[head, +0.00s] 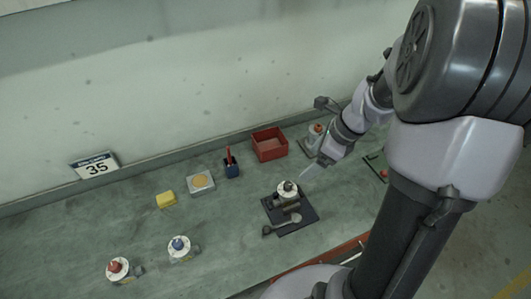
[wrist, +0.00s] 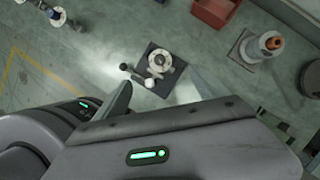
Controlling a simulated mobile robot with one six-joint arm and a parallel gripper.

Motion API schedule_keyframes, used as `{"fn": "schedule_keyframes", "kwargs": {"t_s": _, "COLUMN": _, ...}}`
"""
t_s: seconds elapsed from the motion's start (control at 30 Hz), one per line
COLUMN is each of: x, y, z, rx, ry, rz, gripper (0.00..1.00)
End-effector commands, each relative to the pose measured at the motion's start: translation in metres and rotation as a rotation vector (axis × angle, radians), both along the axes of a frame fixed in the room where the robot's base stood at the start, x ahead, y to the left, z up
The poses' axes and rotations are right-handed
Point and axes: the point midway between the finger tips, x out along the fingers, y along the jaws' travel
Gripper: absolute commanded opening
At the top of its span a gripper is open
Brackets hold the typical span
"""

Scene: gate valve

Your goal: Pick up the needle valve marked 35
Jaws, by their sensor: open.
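A white card reading 35 (head: 95,166) leans at the wall at the back left; no number on any valve is legible. A valve with a pale round top (head: 287,190) is on a black mat (head: 307,214); it also shows in the wrist view (wrist: 160,61). A red-topped valve (head: 118,269) and a blue-topped valve (head: 180,248) stand at the front left. Another valve with an orange-red top (head: 317,130) stands at the back right, also in the wrist view (wrist: 262,45). My gripper (head: 307,172) is open and empty, above and behind the mat; its fingers (wrist: 158,92) show in the wrist view.
A red bin (head: 269,145), blue cup with a red item (head: 231,165), grey dish with an orange disc (head: 201,184) and yellow block (head: 166,200) line the back. A small handled tool (head: 275,229) lies on the mat. Bare bench lies between the mat and the front-left valves.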

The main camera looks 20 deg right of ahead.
Motion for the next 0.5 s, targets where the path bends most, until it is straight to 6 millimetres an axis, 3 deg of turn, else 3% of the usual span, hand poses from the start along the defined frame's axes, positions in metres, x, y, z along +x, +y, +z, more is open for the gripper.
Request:
{"fn": "schedule_keyframes", "kwargs": {"t_s": 0.03, "x": 0.003, "y": 0.006, "z": -0.021, "rx": 0.002, "ry": 0.004, "rz": 0.005, "gripper": 0.83}}
{"fn": "schedule_keyframes", "kwargs": {"t_s": 0.2, "x": 0.017, "y": 0.02, "z": -0.07, "rx": 0.002, "ry": 0.003, "rz": 0.008, "gripper": 0.83}}
{"fn": "schedule_keyframes", "kwargs": {"t_s": 0.5, "x": 0.029, "y": 0.032, "z": -0.114, "rx": -0.001, "ry": 0.002, "rz": 0.01, "gripper": 0.83}}
